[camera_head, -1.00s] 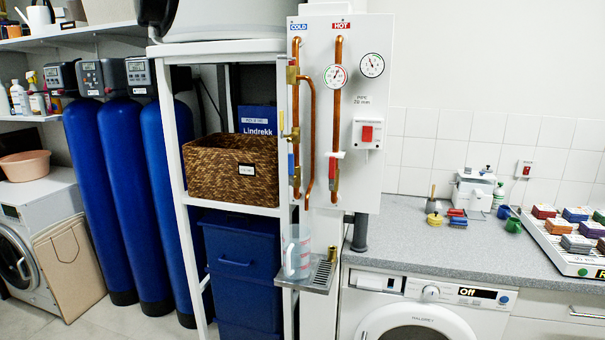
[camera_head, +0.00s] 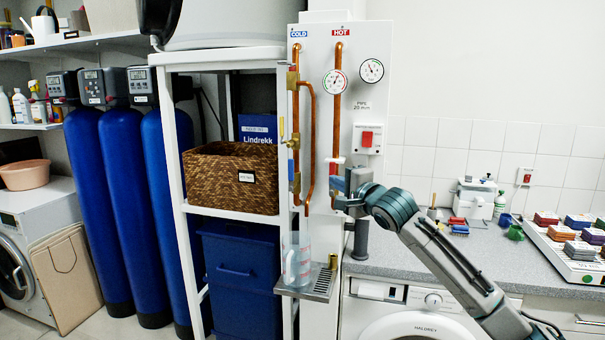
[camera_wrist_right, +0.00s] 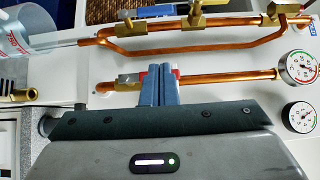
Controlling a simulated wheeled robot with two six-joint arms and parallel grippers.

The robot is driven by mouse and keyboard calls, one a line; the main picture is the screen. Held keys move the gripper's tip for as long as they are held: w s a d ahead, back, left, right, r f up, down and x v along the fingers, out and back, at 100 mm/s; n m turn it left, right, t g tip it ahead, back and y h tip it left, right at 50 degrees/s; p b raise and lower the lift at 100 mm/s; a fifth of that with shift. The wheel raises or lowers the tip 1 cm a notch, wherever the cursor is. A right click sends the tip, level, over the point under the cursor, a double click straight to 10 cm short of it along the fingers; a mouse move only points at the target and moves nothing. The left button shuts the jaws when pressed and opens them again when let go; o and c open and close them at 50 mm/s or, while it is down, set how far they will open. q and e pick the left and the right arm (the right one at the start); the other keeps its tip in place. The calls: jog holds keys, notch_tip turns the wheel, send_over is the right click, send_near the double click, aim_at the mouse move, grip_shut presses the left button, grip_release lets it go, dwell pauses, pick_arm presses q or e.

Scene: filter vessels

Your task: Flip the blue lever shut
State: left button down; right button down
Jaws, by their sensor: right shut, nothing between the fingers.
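The blue lever (camera_head: 291,169) hangs along the left side of the cold copper pipe (camera_head: 295,110) on the white wall panel, roughly parallel to the pipe. My right gripper (camera_head: 341,190) is shut and empty at the lower part of the hot copper pipe (camera_head: 337,120), to the right of the blue lever and apart from it. In the right wrist view the closed fingers (camera_wrist_right: 165,70) lie over the hot pipe (camera_wrist_right: 220,77) beside a brass valve (camera_wrist_right: 130,82). They hide most of the red lever there. My left gripper is not in view.
Two gauges (camera_head: 335,81) (camera_head: 371,71) and a red switch (camera_head: 367,138) sit on the panel. A clear jug (camera_head: 297,262) stands on the drip tray (camera_head: 318,284) below the pipes. A wicker basket (camera_head: 231,180) is on the shelf to the left.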

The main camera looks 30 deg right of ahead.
jog(key=shift+w+f, duration=0.1)
jog(key=p, duration=0.7)
send_near(291, 175)
jog(key=w+d+r, duration=0.2)
jog(key=w+d, duration=0.1)
jog(key=w, duration=0.2)
jog(key=shift+w+a+f, duration=0.2)
jog(key=shift+w+a, duration=0.2)
jog(key=shift+w, duration=0.3)
jog(key=shift+w, duration=0.1)
